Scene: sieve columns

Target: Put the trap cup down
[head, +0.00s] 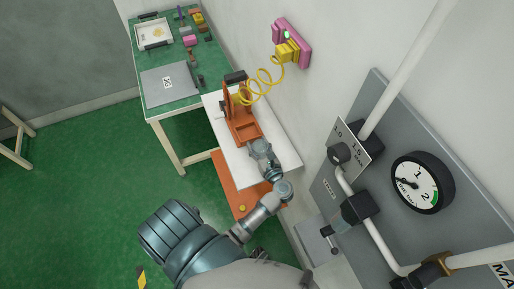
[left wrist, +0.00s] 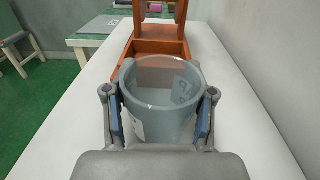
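The trap cup (left wrist: 160,112) is a grey-blue, see-through cup with a label on its side. It stands upright between the two fingers of my left gripper (left wrist: 160,118) in the left wrist view, and both fingers press on its sides. In the head view my left gripper (head: 262,150) is over the white bench top (head: 278,138), just in front of the orange stand (head: 244,129). The cup's base is hidden, so I cannot tell whether it touches the bench. My right gripper is not in view.
The orange stand's tray (left wrist: 158,50) lies just behind the cup. A yellow coiled hose (head: 258,88) runs from a pink wall unit (head: 291,43) towards the stand. A grey gauge panel (head: 385,150) is on the right. White bench surface is free on both sides of the cup.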

